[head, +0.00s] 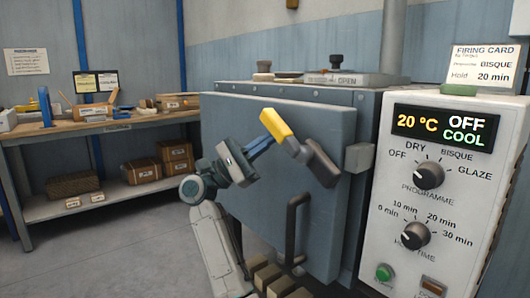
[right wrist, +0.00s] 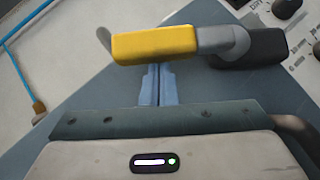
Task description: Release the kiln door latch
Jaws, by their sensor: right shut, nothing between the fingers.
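The kiln door (head: 255,120) is a blue-grey panel on the front of the kiln and looks closed. Its latch has a yellow grip (head: 276,125) on a grey lever that slopes down right to a dark pivot block (head: 322,163). My right gripper (head: 268,141) comes in from the lower left, its blue fingers shut and empty. In the right wrist view the fingers (right wrist: 157,80) are together, with their tips at the lower edge of the yellow grip (right wrist: 155,43). I cannot tell whether they touch it. My left gripper is not in view.
A dark vertical bar handle (head: 292,230) stands out from the door below the latch. The control panel (head: 450,150), reading 20 °C, OFF and COOL, is to the right. A workbench (head: 120,123) with boxes stands at the left. Open floor lies before it.

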